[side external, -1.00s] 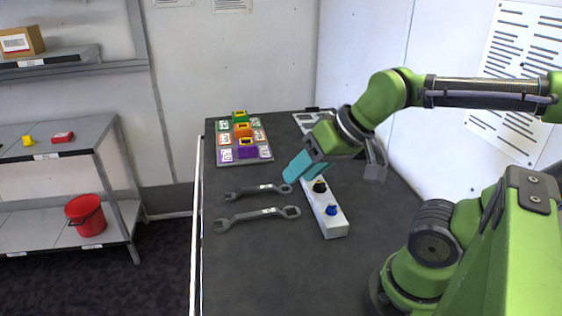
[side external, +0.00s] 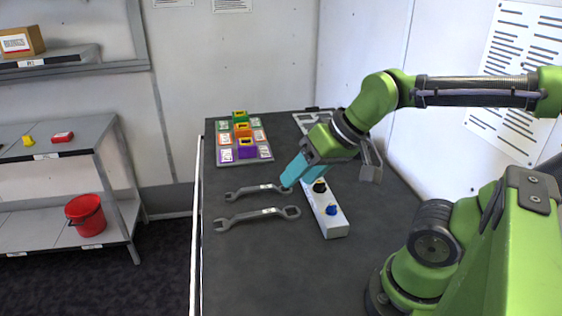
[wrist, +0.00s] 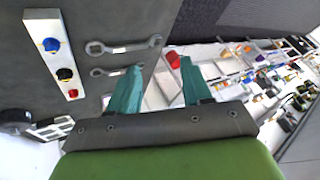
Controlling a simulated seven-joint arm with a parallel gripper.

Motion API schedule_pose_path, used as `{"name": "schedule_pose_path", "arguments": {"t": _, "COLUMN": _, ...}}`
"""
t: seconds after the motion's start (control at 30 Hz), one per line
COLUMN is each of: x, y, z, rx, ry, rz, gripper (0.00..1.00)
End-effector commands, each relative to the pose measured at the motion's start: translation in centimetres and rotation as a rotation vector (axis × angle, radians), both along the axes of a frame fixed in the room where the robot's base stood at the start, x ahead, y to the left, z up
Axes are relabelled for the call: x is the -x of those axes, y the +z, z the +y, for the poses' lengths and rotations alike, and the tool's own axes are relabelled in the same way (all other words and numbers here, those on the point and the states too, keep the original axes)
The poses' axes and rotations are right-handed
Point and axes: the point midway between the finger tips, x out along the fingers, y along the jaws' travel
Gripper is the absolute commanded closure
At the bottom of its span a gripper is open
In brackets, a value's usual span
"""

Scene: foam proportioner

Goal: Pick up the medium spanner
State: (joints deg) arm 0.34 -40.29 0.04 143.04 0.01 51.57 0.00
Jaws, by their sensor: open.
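Two grey open-and-ring spanners lie on the dark table. The longer spanner (side external: 257,217) is nearer the camera, and the shorter spanner (side external: 258,191) lies behind it, roughly parallel. In the wrist view the longer spanner (wrist: 125,47) and the shorter spanner (wrist: 112,70) both lie left of the fingers. I cannot tell for sure which is the medium one. My gripper (side external: 291,180) has teal fingers, hangs tilted near the ring end of the shorter spanner, and is open and empty. It also shows in the wrist view (wrist: 160,64). The left finger partly covers the shorter spanner's end.
A white control bar (side external: 333,222) with black and blue knobs stands right of the spanners, close to my gripper. A tray (side external: 263,157) of coloured blocks and cards is at the back left. The table's front is clear. A shelf with a red bucket (side external: 86,215) stands left.

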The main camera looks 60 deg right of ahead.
Motion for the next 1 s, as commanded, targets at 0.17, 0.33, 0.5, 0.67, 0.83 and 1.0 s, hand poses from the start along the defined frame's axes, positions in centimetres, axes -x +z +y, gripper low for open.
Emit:
{"name": "schedule_pose_path", "arguments": {"t": 0.17, "x": -3.6, "y": -1.1, "z": -0.7, "rx": 0.048, "ry": 0.03, "rz": 0.128, "gripper": 0.51}}
{"name": "schedule_pose_path", "arguments": {"t": 0.33, "x": -8.6, "y": -2.4, "z": -1.7, "rx": 0.174, "ry": 0.222, "rz": 0.253, "gripper": 0.51}}
{"name": "schedule_pose_path", "arguments": {"t": 0.5, "x": -13.6, "y": -4.6, "z": -3.0, "rx": 0.298, "ry": 0.502, "rz": 0.364, "gripper": 0.51}}
{"name": "schedule_pose_path", "arguments": {"t": 0.67, "x": -17.5, "y": -6.6, "z": -4.3, "rx": 0.396, "ry": 0.812, "rz": 0.43, "gripper": 0.51}}
{"name": "schedule_pose_path", "arguments": {"t": 0.83, "x": -19.4, "y": -5.9, "z": -4.9, "rx": 0.479, "ry": 1.057, "rz": 0.419, "gripper": 0.51}}
{"name": "schedule_pose_path", "arguments": {"t": 1.0, "x": -19.1, "y": -5.7, "z": -4.9, "rx": 0.501, "ry": 1.168, "rz": 0.412, "gripper": 0.51}}
